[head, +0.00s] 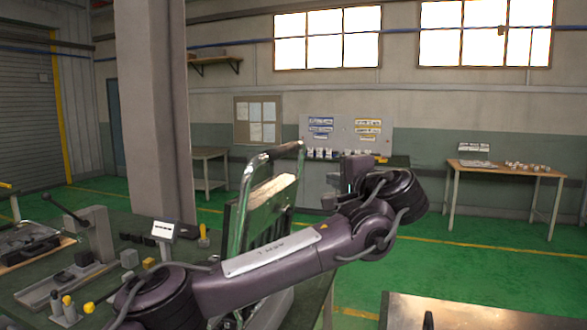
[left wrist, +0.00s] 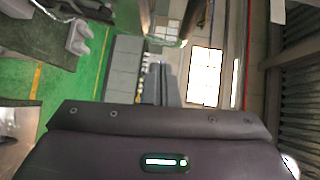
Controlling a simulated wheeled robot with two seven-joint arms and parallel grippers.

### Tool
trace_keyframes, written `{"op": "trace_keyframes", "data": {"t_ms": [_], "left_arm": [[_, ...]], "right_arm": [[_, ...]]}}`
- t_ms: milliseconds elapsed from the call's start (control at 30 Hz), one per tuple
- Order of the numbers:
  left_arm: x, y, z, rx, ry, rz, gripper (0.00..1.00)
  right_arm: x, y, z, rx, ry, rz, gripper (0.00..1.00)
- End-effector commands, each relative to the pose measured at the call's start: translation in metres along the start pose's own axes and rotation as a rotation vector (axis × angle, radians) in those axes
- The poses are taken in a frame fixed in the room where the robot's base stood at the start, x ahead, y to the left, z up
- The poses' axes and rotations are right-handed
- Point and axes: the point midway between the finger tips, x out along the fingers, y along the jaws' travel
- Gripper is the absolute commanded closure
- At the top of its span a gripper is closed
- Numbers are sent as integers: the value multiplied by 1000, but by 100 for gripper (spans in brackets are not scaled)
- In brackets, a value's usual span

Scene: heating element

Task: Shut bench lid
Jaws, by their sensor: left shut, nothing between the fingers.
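The bench lid (head: 236,222) appears to be the green metal-framed panel with a curved top bar, standing raised and tilted at the right end of the workbench in the head view. My left arm crosses in front of its lower part. My left gripper (head: 354,166) is to the right of the lid, apart from it, partly hidden by the wrist. In the left wrist view the fingers (left wrist: 169,68) are together and empty, with the far wall beyond them. The lid cannot be clearly made out in that view. My right gripper is not in view.
The dark workbench (head: 28,277) carries a grey fixture (head: 97,235), a small display (head: 163,230) and yellow-topped parts. A column (head: 155,110) stands behind it. A wooden table (head: 505,172) is at the far right, and a metal surface (head: 480,310) is at front right. Green floor lies between.

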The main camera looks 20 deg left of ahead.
Motion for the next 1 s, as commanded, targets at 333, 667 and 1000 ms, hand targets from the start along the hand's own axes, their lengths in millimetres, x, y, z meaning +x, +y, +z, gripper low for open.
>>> {"op": "trace_keyframes", "data": {"t_ms": [333,667,1000], "left_arm": [[-13,-47,18,-2,-55,-70,100],[53,-54,21,-2,-56,-67,100],[96,-55,46,-4,-52,-71,100]], "right_arm": [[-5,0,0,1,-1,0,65],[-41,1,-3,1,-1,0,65],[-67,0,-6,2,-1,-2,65]]}}
